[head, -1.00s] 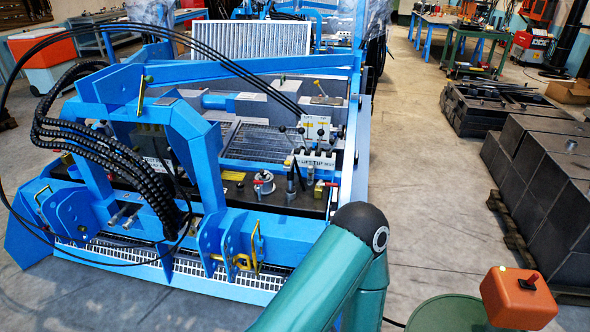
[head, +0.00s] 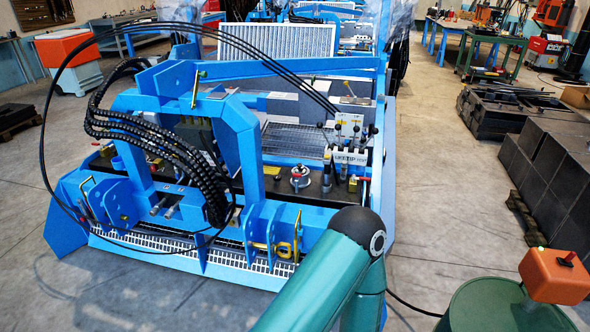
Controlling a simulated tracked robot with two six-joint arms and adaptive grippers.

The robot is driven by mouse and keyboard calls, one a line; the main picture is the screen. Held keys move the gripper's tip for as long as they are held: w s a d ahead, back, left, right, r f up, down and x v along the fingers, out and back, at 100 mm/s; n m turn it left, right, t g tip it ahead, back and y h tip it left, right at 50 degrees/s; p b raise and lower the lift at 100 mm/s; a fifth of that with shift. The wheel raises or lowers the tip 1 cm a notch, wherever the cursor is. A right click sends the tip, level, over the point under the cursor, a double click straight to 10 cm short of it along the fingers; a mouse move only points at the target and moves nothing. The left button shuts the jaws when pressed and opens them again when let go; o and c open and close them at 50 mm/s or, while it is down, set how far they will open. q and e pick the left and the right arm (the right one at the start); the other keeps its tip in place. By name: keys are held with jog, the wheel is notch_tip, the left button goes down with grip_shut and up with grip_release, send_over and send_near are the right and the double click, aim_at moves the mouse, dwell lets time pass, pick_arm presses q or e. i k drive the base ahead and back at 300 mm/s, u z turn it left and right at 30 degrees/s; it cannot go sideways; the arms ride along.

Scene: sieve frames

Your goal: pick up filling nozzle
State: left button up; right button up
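I cannot make out a filling nozzle in the head view. A green drum (head: 500,312) stands at the bottom right, cut off by the frame edge. An orange box (head: 555,274) with a small red-and-dark switch sits at its top. A thin dark hose or cable (head: 410,304) runs from behind my arm to the drum. One teal arm of mine (head: 318,280) with a black joint fills the bottom centre; its far end is hidden or outside the frame. Neither gripper shows.
A large blue machine (head: 245,135) with black hoses fills the left and centre ahead. Dark grey blocks (head: 553,165) stand on pallets at the right. A grey concrete floor strip (head: 440,190) between them is clear. A red-orange cabinet (head: 66,50) stands back left.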

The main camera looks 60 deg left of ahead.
aim_at(327, 162)
jog(key=u, duration=0.05)
jog(key=k, duration=0.65)
jog(key=u, duration=2.9)
jog(key=k, duration=0.1)
jog(key=z, duration=0.8)
jog(key=i, duration=1.7)
jog(key=u, duration=0.05)
